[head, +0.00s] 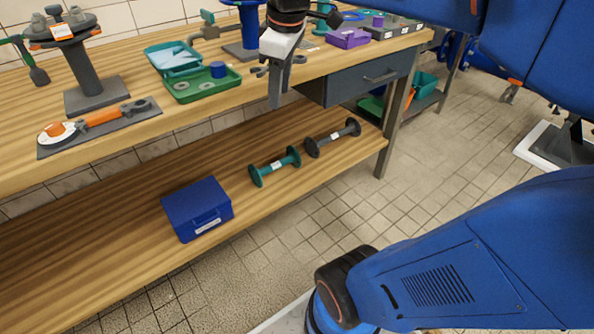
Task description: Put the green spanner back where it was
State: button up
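I cannot make out a green spanner for certain. A long tool with a green upper part and a dark lower end (31,62) stands at the far left of the bench, beside a grey stand (88,72). My gripper (275,100) points down at the bench's front edge, right of the green tray. It is seen from the side, so the gap between its fingers is hidden. A small dark grey piece (259,71) shows just left of the fingers; I cannot tell whether it is held or lies on the bench.
The wooden bench (125,85) carries a green open tray (203,92), a dark plate with an orange-handled tool (100,118) and a purple box (348,38). A grey drawer (362,80) hangs below. The lower shelf (110,235) holds a blue case (197,208) and two dumbbell-shaped pieces (275,166).

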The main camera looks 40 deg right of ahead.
jog(key=s+a+f+m+t, duration=0.2)
jog(key=s+a+f+m, duration=0.2)
jog(key=s+f+m, duration=0.3)
jog(key=s+f, duration=0.5)
jog(key=f, duration=0.2)
jog(key=shift+s+f+m, duration=0.15)
jog(key=shift+f+m, duration=0.05)
jog(key=shift+m, duration=0.1)
dwell(0.3)
